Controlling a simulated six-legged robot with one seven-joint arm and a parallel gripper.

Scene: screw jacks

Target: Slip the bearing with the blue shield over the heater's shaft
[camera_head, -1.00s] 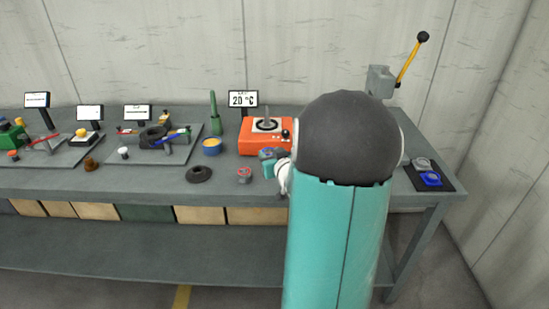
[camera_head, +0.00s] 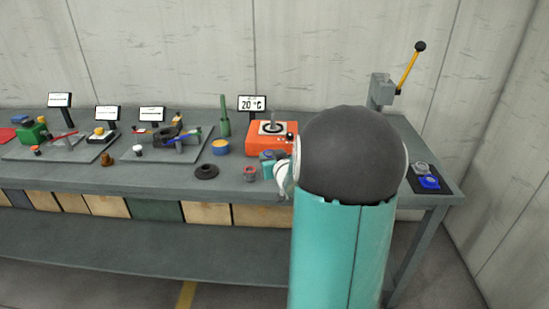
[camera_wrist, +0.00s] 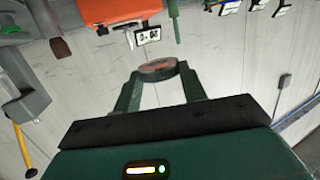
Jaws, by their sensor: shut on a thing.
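The heater (camera_head: 270,138) is an orange box on the bench with a pale top plate and a dark upright shaft (camera_head: 272,123). In the upside-down wrist view its orange body (camera_wrist: 112,8) is at the top. My gripper (camera_wrist: 160,74) is shut on a round ring-like bearing (camera_wrist: 158,66), with a finger on each side. Its visible face looks reddish brown; I see no blue shield on it. In the head view my gripper (camera_head: 270,160) is just in front of the heater, partly hidden by my arm, and the bearing cannot be made out.
A small red-topped ring (camera_head: 250,174) and a black flanged disc (camera_head: 206,171) lie in front. A yellow-and-blue cup (camera_head: 220,147) and green post (camera_head: 225,116) stand left. A dark mat (camera_head: 446,186) at right holds a blue piece (camera_head: 429,182). A yellow-handled lever (camera_head: 408,68) stands behind.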

